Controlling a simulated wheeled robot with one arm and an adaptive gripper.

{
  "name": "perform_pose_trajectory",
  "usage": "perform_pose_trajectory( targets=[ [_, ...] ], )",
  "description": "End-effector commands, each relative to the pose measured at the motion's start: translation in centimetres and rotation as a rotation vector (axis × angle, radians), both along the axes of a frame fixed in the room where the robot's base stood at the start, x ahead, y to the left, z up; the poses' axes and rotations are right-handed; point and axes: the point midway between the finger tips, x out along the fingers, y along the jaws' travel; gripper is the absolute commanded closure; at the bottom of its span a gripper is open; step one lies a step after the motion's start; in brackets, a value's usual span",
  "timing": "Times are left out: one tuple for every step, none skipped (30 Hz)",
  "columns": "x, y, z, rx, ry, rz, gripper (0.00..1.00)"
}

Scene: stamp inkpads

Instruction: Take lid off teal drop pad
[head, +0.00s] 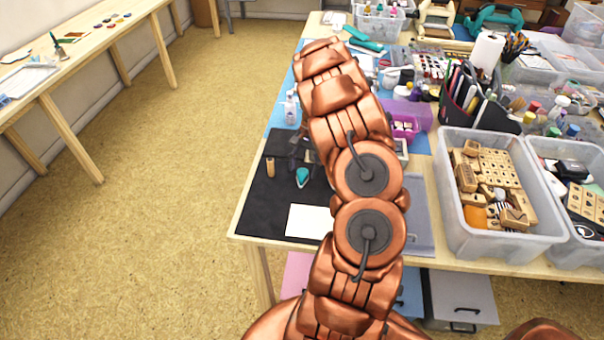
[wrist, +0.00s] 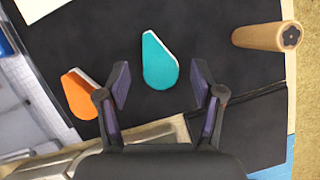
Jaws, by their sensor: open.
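The teal drop pad (wrist: 159,65) lies on the black mat (wrist: 215,25), its surface teal with a thin white edge. It also shows in the head view (head: 302,177). I cannot make out a seam between lid and base. My gripper (wrist: 160,86) is open and empty above the mat. In the head view my arm hides part of the gripper.
An orange drop pad (wrist: 79,94) lies just left of the left finger. A wooden cylinder stamp (wrist: 268,37) with a flower-shaped end is on the right. A white paper sheet (head: 309,221) lies at the mat's front. Boxes of stamps (head: 447,232) stand right of my arm.

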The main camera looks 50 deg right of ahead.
Motion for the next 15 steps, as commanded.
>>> perform_pose_trajectory(
  targets=[
    [-0.03, 0.02, -0.07, 0.000, 0.000, 0.000, 0.33],
    [-0.02, 0.01, -0.10, 0.000, 0.000, 0.000, 0.33],
    [-0.01, 0.01, -0.11, -0.001, 0.000, 0.000, 0.33],
    [-0.01, 0.01, -0.10, -0.001, -0.001, 0.000, 0.33],
    [-0.01, 0.01, -0.10, -0.001, 0.000, 0.000, 0.33],
    [-0.01, 0.00, -0.11, -0.001, -0.001, 0.000, 0.33],
    [-0.02, 0.00, -0.11, -0.001, -0.001, 0.000, 0.35],
    [-0.02, 0.00, -0.11, -0.001, -0.001, 0.000, 0.38],
    [-0.02, 0.00, -0.11, -0.001, 0.000, 0.000, 0.42],
    [-0.02, 0.00, -0.11, -0.001, 0.000, 0.000, 0.45],
    [-0.02, 0.00, -0.11, -0.001, 0.000, 0.000, 0.49],
    [-0.02, -0.01, -0.10, -0.001, 0.000, 0.000, 0.53],
    [-0.02, -0.01, -0.10, -0.001, -0.001, 0.000, 0.56],
    [-0.02, -0.01, -0.10, -0.001, 0.000, 0.000, 0.59],
    [-0.02, -0.02, -0.10, -0.001, -0.001, 0.000, 0.63]
  ],
)
